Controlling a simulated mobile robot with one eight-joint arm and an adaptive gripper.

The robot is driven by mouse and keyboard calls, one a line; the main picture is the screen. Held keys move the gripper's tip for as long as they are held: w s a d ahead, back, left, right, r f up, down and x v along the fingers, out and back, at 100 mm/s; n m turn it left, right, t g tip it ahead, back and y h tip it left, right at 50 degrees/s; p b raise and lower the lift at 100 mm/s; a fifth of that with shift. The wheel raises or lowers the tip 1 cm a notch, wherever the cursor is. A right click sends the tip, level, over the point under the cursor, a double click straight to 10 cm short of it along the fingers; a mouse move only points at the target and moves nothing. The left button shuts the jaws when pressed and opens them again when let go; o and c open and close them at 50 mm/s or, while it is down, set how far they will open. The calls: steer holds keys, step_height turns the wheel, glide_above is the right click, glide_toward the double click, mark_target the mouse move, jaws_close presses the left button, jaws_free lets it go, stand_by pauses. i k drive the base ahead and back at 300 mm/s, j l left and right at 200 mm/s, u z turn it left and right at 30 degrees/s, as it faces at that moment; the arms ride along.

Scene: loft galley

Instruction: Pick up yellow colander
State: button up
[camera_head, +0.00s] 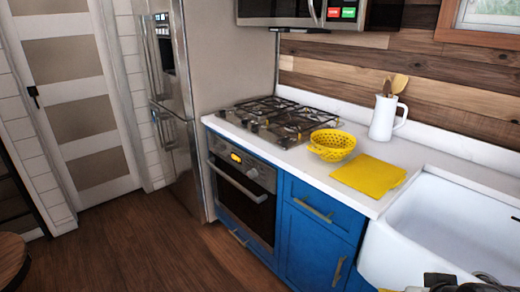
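Only a dark piece of my arm's end with a thin cable shows at the bottom right edge, over the sink front. It is well apart from the colander. My gripper's fingers cannot be made out there.
The black gas hob (273,119) lies left of the colander. A white jug (385,118) with wooden utensils stands behind. The white sink (450,222) is at the right. Blue cabinets (318,235) front the counter. The wooden floor (150,250) is open at left.

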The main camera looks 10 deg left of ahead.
mark_target(332, 145)
steer(key=u, duration=0.2)
steer(key=i+l, duration=0.15)
steer(key=i, duration=0.55)
steer(key=i+l, duration=0.15)
steer(key=i, duration=0.55)
steer(key=j+u, duration=0.05)
